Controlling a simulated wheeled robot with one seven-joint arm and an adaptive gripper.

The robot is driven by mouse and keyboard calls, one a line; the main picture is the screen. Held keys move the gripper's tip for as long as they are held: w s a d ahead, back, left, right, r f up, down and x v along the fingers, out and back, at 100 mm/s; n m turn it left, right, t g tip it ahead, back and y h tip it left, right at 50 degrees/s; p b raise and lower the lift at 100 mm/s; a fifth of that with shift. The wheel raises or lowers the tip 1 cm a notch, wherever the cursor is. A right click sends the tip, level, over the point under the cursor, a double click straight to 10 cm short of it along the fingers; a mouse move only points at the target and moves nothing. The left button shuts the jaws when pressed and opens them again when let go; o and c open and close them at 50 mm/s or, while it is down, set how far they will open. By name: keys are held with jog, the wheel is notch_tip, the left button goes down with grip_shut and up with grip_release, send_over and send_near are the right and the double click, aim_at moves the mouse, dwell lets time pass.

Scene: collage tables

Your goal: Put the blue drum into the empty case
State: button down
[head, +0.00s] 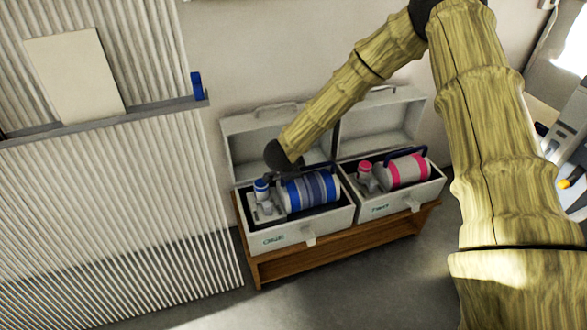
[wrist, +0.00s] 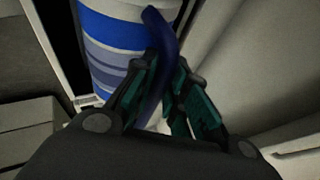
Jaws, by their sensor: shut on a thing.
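The blue drum (head: 310,190), white with blue and grey bands, lies on its side in the left case (head: 285,236). I cannot tell whether it rests on the case floor. My gripper (head: 288,165) is above it at the end of my arm, its fingers partly hidden in the head view. In the wrist view my gripper (wrist: 168,75) is shut on the drum's dark blue handle (wrist: 162,35), with the banded drum (wrist: 108,45) beyond. A small blue-capped piece (head: 263,195) stands left of the drum in the same case.
The right case (head: 378,206) is open and holds a pink-banded drum (head: 408,170) and a pink-capped piece (head: 366,172). Both cases stand on a wooden bench (head: 330,250) with lids raised behind. A ribbed panel (head: 110,210) is at left. Floor in front is clear.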

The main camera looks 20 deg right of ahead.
aim_at(293, 183)
jog(key=shift+f+b, duration=0.45)
jog(key=shift+f, duration=1.25)
jog(key=c, duration=1.4)
grip_release()
jog(key=shift+f, duration=0.1)
jog(key=p+v, duration=0.2)
jog(key=v, duration=1)
jog(key=shift+s, duration=0.1)
